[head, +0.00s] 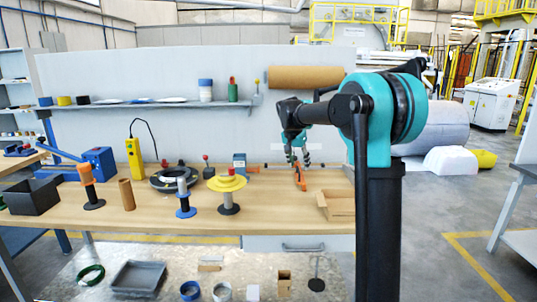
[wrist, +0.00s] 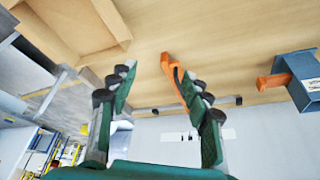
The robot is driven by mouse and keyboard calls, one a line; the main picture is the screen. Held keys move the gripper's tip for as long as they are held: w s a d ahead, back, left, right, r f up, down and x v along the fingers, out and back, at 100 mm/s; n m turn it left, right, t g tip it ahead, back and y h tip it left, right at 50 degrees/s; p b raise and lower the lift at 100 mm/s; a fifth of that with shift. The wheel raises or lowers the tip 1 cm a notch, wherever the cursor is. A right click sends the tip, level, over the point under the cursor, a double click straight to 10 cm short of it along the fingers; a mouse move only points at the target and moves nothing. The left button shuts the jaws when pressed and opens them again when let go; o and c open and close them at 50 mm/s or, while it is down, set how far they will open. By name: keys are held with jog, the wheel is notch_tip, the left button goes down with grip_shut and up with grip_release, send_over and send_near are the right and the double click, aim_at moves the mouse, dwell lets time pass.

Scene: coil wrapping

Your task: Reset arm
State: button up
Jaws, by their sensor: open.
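My teal arm reaches over the wooden workbench (head: 270,187) from the right in the head view. My gripper (head: 299,160) hangs above the right part of the bench, near the wall. In the wrist view my gripper (wrist: 160,85) is open with a wide gap and nothing between its fingers. An orange tool (head: 300,181) is just below the gripper in the head view. In the wrist view the orange tool (wrist: 172,72) shows beside and partly behind the right finger; I cannot tell whether they touch.
A blue device (head: 239,160) stands left of the gripper, also in the wrist view (wrist: 302,80). A cardboard box (head: 337,206) lies to the right. A brown roll (head: 305,77) hangs behind.

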jog(key=s+d+f+n+y, duration=0.1)
jog(key=s+d+f+n, duration=0.1)
jog(key=s+f, duration=0.5)
jog(key=s+d+f+n, duration=0.2)
jog(key=s+f, duration=0.6)
jog(key=s, duration=1.1)
jog(key=s+d+f+n+y, duration=0.1)
jog(key=s+d+f+n, duration=0.1)
jog(key=s+f, duration=0.5)
jog(key=s+d, duration=0.1)
jog(key=s, duration=0.5)
jog(key=shift+s+f+n+t+y, duration=0.15)
jog(key=shift+s+n+t+y, duration=0.15)
jog(key=shift+s+n, duration=0.1)
